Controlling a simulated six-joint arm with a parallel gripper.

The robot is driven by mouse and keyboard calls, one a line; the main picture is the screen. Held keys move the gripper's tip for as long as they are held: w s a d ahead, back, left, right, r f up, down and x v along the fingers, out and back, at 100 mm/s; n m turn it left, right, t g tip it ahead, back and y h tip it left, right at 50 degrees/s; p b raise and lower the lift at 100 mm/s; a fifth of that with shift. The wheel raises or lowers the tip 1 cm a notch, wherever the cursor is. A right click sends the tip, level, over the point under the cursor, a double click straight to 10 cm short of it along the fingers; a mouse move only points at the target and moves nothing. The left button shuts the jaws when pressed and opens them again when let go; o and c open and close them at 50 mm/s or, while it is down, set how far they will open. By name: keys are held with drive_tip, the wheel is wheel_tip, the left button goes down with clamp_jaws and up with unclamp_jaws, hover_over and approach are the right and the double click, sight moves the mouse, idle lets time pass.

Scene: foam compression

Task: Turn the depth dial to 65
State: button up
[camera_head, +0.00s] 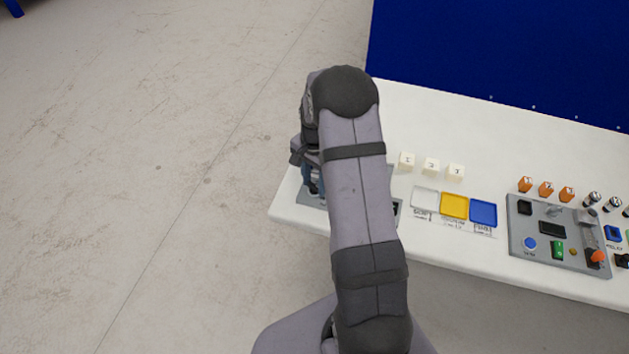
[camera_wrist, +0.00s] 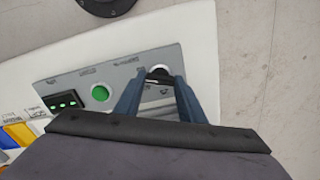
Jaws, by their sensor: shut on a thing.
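The depth dial (camera_wrist: 160,72) is a dark round knob at one end of a grey panel in the wrist view. My gripper (camera_wrist: 160,80) has its two blue fingers on either side of the dial, shut on it. The dial's markings and pointer are too small to read. A dark display with green lit digits (camera_wrist: 64,102) sits at the panel's other end; its value cannot be read. In the head view my arm covers most of this panel, and the fingers (camera_head: 314,186) show only partly at its left.
A green round button (camera_wrist: 100,92) lies between display and dial. White numbered blocks (camera_head: 431,167) and white, yellow and blue trays (camera_head: 454,206) stand to the right on the white table (camera_head: 420,120). A second control panel (camera_head: 560,238) is farther right. The table's left edge is near my gripper.

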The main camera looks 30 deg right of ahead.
sight(314, 185)
drive_tip(key=shift+m, duration=0.7)
drive_tip(key=shift+w, duration=0.1)
drive_tip(key=o, duration=1)
drive_tip(key=shift+o, duration=0.2)
drive_tip(key=shift+r+b, duration=0.75)
drive_tip(key=shift+r, duration=2.95)
